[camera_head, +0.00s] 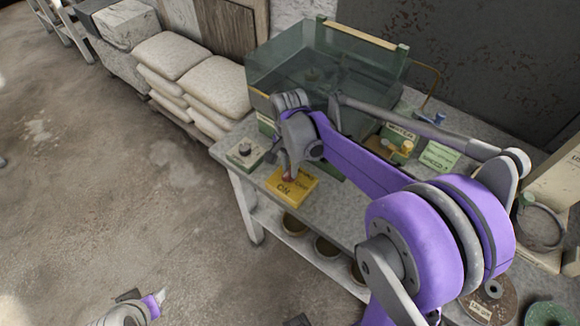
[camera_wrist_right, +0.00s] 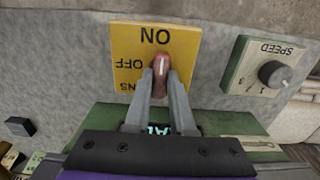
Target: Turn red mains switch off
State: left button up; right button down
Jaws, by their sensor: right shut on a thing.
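The red mains switch is a small red knob (camera_wrist_right: 160,66) with a white line, on a yellow plate (camera_wrist_right: 185,42) lettered ON and OFF. The white line runs towards the ON lettering, while OFF is to its left in the right wrist view. My right gripper (camera_wrist_right: 161,84) is shut on the knob, one finger on each side. In the head view the yellow box (camera_head: 301,188) is near the bench's front edge, with my right gripper (camera_head: 289,174) over it. Part of my left arm's end (camera_head: 130,308) shows at the bottom left, away from the bench; its fingers are unclear.
A grey-green speed control box (camera_head: 245,152) stands left of the yellow box. A clear green tank (camera_head: 320,70) stands behind on the bench (camera_head: 228,150). Stacked sacks (camera_head: 205,70) are on the left. Labelled yellow and green parts (camera_head: 438,156) sit to the right.

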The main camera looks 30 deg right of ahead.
jog(key=shift+n, duration=0.5)
jog(key=n, duration=0.3)
jog(key=shift+n+b, duration=0.4)
jog(key=n, duration=0.9)
jog(key=shift+b, duration=0.4)
jog(key=shift+n, duration=2.3)
jog(key=c, duration=0.8)
grip_release()
jog(key=shift+o, duration=0.2)
